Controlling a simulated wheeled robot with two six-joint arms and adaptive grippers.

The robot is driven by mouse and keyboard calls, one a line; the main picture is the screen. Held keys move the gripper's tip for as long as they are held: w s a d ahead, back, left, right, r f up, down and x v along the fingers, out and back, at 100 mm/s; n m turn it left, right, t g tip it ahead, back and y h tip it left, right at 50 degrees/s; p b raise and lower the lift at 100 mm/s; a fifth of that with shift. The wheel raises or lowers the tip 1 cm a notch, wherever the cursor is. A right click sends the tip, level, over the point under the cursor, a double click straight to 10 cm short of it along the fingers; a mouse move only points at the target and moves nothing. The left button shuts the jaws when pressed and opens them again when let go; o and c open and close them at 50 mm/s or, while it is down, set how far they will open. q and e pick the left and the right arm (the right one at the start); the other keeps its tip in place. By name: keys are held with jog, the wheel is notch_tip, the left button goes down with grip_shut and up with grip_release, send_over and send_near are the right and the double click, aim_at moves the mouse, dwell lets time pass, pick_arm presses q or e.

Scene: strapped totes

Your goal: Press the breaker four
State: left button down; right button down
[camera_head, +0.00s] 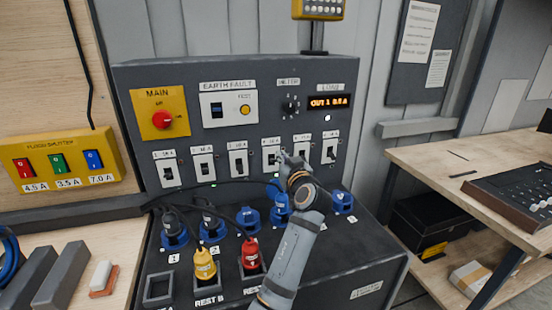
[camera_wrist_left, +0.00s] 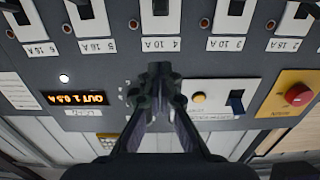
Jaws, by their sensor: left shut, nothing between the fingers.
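Breaker four (camera_head: 268,155), a white plate with a dark lever, is fourth from the left in the row on the grey panel (camera_head: 225,135). My left gripper (camera_head: 283,157) is shut and empty in front of the panel, at this breaker's right edge in the head view, partly covering it. In the left wrist view, which looks upside down, the breaker (camera_wrist_left: 178,22) is at the top edge, with its "4 10 A" label below it. The closed fingertips (camera_wrist_left: 160,72) overlap the panel just past that label; contact cannot be told. My right gripper is not in view.
Neighbouring breakers three (camera_head: 238,163) and five (camera_head: 302,150) are close on either side. Above are the red main switch (camera_head: 163,119), earth fault unit (camera_head: 228,109), meter knob (camera_head: 290,105) and lit display (camera_head: 328,102). Blue sockets and plugs (camera_head: 249,218) crowd the sloped deck below.

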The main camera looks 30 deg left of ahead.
pick_arm(q)
jog(key=p, duration=0.3)
send_over(273, 161)
jog(key=shift+w+d+r, duration=0.15)
jog(key=shift+d+r, duration=0.1)
jog(key=shift+r, duration=0.05)
jog(key=f, duration=0.3)
jog(key=shift+s+d+f, duration=0.2)
jog(key=shift+d, duration=0.05)
jog(key=shift+s+d+f+p, duration=0.15)
jog(key=shift+d+f+p, duration=0.05)
jog(key=shift+f+p, duration=0.15)
jog(key=shift+f, duration=0.15)
jog(key=shift+a, duration=0.1)
